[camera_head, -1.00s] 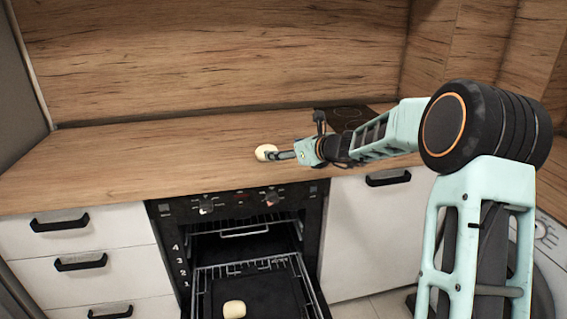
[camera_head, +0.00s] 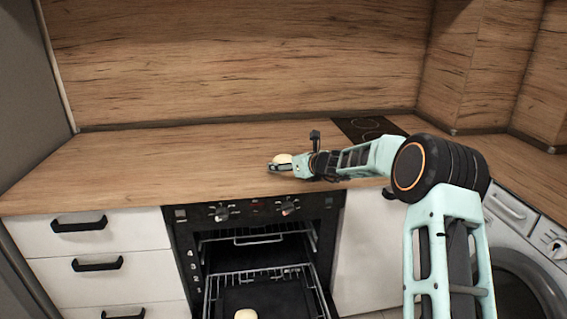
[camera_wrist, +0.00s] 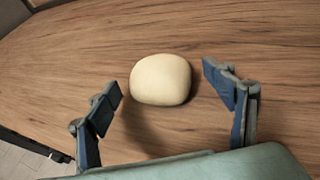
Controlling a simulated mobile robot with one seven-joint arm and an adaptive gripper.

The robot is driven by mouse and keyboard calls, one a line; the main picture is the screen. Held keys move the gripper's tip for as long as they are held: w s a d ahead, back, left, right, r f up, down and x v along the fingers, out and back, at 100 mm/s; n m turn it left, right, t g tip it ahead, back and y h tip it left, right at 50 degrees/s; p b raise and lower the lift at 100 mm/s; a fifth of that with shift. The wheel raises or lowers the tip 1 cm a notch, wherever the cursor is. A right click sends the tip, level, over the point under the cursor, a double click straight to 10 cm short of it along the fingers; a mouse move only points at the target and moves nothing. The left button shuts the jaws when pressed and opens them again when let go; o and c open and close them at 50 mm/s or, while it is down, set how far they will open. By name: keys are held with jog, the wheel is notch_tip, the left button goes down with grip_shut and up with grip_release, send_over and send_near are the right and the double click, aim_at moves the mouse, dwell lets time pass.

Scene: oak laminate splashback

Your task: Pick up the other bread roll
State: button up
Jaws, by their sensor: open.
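A pale bread roll (camera_head: 282,159) lies on the wooden countertop near its front edge. In the wrist view the roll (camera_wrist: 161,79) sits just ahead of and between the two blue fingertips, with a gap on each side. My gripper (camera_head: 279,167) is open and low over the counter, and in the wrist view its fingers (camera_wrist: 163,88) are spread wide with nothing held. A second bread roll (camera_head: 245,314) lies on the tray in the open oven, partly cut off by the bottom of the head view.
The oven (camera_head: 255,225) stands open below the counter with its rack (camera_head: 262,274) pulled out. A dark cooktop (camera_head: 368,128) lies to the right. The counter left of the roll (camera_head: 150,160) is clear. A washing machine (camera_head: 525,265) stands at right.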

jog(key=shift+w+a+f, duration=0.1)
jog(key=shift+w+a, duration=0.05)
jog(key=shift+w, duration=0.1)
jog(key=shift+c, duration=0.6)
jog(key=c, duration=1.1)
